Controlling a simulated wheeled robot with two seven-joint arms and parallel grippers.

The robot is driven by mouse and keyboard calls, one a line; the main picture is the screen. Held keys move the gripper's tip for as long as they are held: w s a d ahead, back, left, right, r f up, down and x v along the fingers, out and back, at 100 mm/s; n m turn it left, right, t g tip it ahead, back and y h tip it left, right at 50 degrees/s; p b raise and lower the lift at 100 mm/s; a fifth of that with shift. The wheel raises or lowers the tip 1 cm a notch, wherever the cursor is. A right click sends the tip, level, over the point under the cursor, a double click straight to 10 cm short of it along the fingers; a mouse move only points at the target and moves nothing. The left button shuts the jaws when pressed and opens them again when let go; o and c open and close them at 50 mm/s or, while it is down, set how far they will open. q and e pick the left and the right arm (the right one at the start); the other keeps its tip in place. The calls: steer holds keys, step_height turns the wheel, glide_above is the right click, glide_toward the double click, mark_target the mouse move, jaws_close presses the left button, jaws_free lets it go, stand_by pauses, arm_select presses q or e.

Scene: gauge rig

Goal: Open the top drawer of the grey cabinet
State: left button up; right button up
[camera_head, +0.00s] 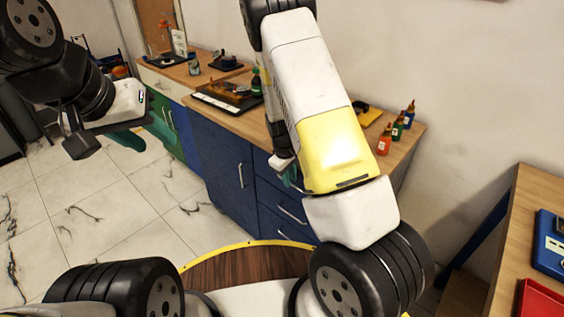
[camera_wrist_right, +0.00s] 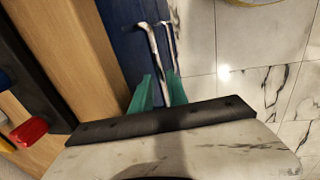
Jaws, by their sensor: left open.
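No grey cabinet is clear; the low cabinet (camera_head: 222,165) under the wooden counter has dark blue fronts, with a door at left and stacked drawers at right. My right gripper (camera_head: 291,178) is at its top drawer (camera_head: 262,163), and my forearm hides much of that front. In the right wrist view, a metal bar handle (camera_wrist_right: 153,55) runs down between the green fingers of my right gripper (camera_wrist_right: 160,88). I cannot tell whether they press on it. The drawer looks closed. My left gripper (camera_head: 133,143) is open and empty, over the floor left of the cabinet.
The counter (camera_head: 238,124) carries a dark tray (camera_head: 225,96), a green bottle (camera_head: 256,82) and several small coloured bottles (camera_head: 396,132). Another table (camera_head: 520,215) with a blue case (camera_head: 553,246) and a red tray (camera_head: 540,300) is at right. The tiled floor (camera_head: 95,200) at left is clear.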

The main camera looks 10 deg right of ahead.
steer(key=shift+f, duration=0.2)
jaws_close()
stand_by(1.3)
